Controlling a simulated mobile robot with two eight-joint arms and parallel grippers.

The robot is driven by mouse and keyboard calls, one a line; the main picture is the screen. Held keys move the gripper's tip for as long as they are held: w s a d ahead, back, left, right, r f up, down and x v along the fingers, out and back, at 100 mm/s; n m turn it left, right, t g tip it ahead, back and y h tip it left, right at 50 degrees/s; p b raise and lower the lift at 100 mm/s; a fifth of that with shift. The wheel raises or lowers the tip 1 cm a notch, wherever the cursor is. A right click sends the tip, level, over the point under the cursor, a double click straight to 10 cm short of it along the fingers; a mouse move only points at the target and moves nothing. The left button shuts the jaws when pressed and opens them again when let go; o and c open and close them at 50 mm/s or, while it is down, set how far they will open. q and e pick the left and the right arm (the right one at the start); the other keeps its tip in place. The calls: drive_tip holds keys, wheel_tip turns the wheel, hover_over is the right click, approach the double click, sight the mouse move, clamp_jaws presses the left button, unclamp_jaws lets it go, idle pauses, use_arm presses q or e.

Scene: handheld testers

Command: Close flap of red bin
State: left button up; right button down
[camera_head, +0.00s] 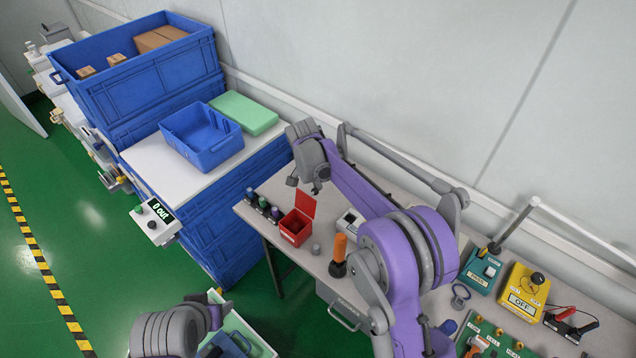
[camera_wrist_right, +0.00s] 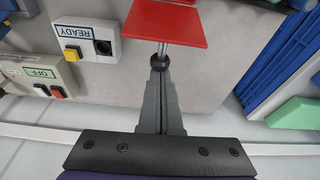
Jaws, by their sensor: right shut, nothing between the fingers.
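The small red bin (camera_head: 294,238) stands on the grey workbench. Its red flap (camera_head: 305,203) is raised at the back edge, so the bin is open. I see no clear contact with the flap. My left gripper (camera_head: 216,315) is low at the bottom left, its fingers unclear.
Blue crates (camera_head: 205,215) flank the bench's left end. A wall runs behind. Testers (camera_head: 524,292) occupy the right side.

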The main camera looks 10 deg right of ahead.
sight(302, 192)
use_arm(q)
drive_tip(key=shift+f, duration=0.2)
use_arm(e)
drive_tip(key=shift+s+a+r, duration=0.15)
drive_tip(key=shift+s+a+r+t+h+b, duration=0.25)
drive_tip(key=shift+s+a+t+h+b, duration=0.15)
drive_tip(key=shift+s+a+t+h, duration=0.2)
drive_tip(key=shift+s+a+r+t+h+b, duration=0.25)
drive_tip(key=shift+s+a+t+h+b, duration=0.2)
drive_tip(key=shift+t+h, duration=0.25)
drive_tip(key=shift+s+a+r+t+h+b, duration=0.15)
drive_tip(key=shift+s+a+t+h+b, duration=0.35)
drive_tip(key=shift+a+t+h, duration=0.25)
drive_tip(key=shift+s+a+t+h+b, duration=0.45)
drive_tip(key=shift+s+h+b, duration=0.1)
drive_tip(key=shift+h, duration=0.1)
use_arm(q)
drive_tip(key=s+f+b, duration=0.3)
drive_tip(key=f+b, duration=0.8)
drive_tip(key=f, duration=0.6)
drive_tip(key=shift+s+f+g+b, duration=0.15)
drive_tip(key=shift+f+g+b, duration=0.1)
drive_tip(key=shift+g+b, duration=0.15)
use_arm(e)
drive_tip(key=s+a+f+t+h, duration=0.4)
drive_tip(key=s+a+t+h, duration=0.2)
drive_tip(key=t+h, duration=0.1)
drive_tip(key=shift+a+f+t+h, duration=0.2)
drive_tip(key=shift+f+t+h, duration=0.1)
drive_tip(key=shift+h, duration=0.1)
